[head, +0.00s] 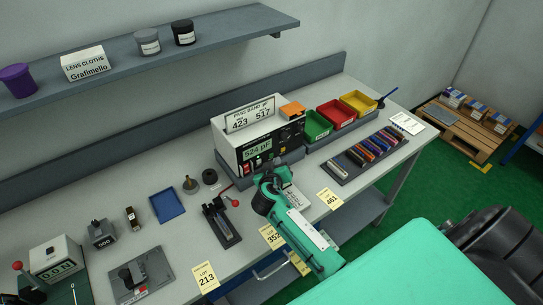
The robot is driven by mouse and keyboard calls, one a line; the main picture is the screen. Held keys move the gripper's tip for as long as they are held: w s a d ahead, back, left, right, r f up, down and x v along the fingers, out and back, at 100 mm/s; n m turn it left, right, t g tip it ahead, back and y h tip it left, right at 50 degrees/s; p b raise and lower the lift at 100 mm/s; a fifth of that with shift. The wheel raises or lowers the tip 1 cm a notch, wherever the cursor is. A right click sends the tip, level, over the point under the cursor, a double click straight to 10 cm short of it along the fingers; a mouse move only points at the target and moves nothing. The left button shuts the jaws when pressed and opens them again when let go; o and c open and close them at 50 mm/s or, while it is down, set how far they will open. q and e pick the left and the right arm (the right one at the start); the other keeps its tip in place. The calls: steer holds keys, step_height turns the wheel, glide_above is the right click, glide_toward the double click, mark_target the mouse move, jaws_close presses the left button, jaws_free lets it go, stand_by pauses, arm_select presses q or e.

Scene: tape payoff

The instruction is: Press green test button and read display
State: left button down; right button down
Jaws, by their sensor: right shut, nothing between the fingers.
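The tester (229,142) is a white box with a black front, standing at the back of the bench. Its lit display (257,149) reads 524 pF. A card (250,114) on top shows a pass band of 423 to 517. My right gripper (272,168) is shut and empty, right in front of the lower part of the tester's front. Whether it touches the front cannot be told. I cannot make out the green test button; the gripper and wrist cover part of the panel. My left gripper is not in view.
Green, red (336,112) and yellow bins stand right of the tester, with a rack of coloured pieces (369,151) before them. A black fixture (220,222) and blue tray (167,205) lie left. Yellow lot cards line the front edge. A shelf (120,57) hangs above.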

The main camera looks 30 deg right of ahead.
steer(key=shift+s, duration=0.1)
steer(key=shift+s+d, duration=0.2)
steer(key=shift+s, duration=2.25)
steer(key=s+a+n+g+y, duration=0.1)
steer(key=s+a+g+y, duration=0.25)
steer(key=s, duration=0.65)
steer(key=s+a+n+g+y, duration=0.25)
steer(key=s+a, duration=0.25)
steer(key=s, duration=0.4)
steer(key=s+a+n+g+y, duration=0.1)
steer(key=s+a+g+y, duration=0.2)
steer(key=s, duration=0.7)
steer(key=s+a+f+b+x, duration=0.1)
steer(key=s+x, duration=0.2)
steer(key=x, duration=1.3)
steer(key=s+a+b+x, duration=0.1)
steer(key=s+x, duration=0.3)
steer(key=x, duration=1.3)
steer(key=s+d+f, duration=0.2)
steer(key=s+f, duration=0.7)
steer(key=f, duration=0.1)
steer(key=s+d+f+g+b, duration=0.1)
steer(key=s+f, duration=0.9)
steer(key=f, duration=0.1)
steer(key=shift+s+d, duration=0.35)
steer(key=shift+d, duration=0.05)
